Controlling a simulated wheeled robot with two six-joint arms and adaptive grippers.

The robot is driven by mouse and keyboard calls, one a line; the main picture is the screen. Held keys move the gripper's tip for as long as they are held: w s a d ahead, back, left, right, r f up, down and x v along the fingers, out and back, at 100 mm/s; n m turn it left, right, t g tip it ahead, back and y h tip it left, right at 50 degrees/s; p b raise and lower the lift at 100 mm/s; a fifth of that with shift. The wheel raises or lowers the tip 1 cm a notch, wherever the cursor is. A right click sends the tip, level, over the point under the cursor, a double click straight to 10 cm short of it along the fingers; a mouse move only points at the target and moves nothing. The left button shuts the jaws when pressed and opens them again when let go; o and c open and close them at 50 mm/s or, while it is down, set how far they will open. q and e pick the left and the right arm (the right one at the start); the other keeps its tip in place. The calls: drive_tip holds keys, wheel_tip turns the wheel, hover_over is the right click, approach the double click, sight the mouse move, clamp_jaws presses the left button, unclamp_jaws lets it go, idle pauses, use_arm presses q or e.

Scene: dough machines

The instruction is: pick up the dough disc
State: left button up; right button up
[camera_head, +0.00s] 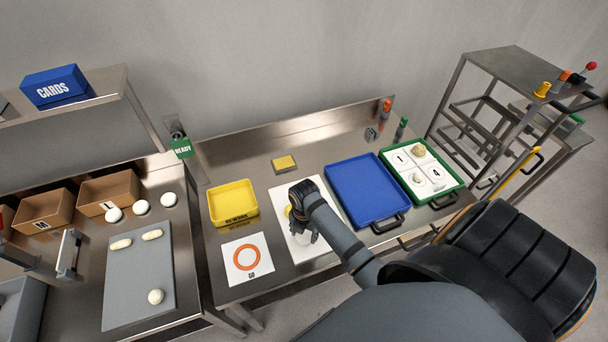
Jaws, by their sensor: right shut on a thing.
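My right gripper (303,234) reaches down over the white sheet (324,207) in the middle of the steel bench. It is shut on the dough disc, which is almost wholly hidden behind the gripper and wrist. A pale yellow patch (288,211) shows at the left of the wrist; I cannot tell whether it is part of the disc or a mark on the sheet. I cannot tell whether the disc touches the sheet. My left gripper is not in view.
A yellow bin (233,202) and a card with an orange ring (247,258) lie left of the sheet. An empty blue tray (367,190) and a green tray (456,181) with dough pieces stand right. A grey board (139,285) with dough pieces lies on the left bench.

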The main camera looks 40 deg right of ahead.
drive_tip(key=s+d+r, duration=0.3)
drive_tip(key=s+r, duration=0.6)
drive_tip(key=s, duration=0.4)
drive_tip(key=shift+s+d+r, duration=0.25)
drive_tip(key=shift+d+r, duration=0.1)
drive_tip(key=shift+d, duration=0.05)
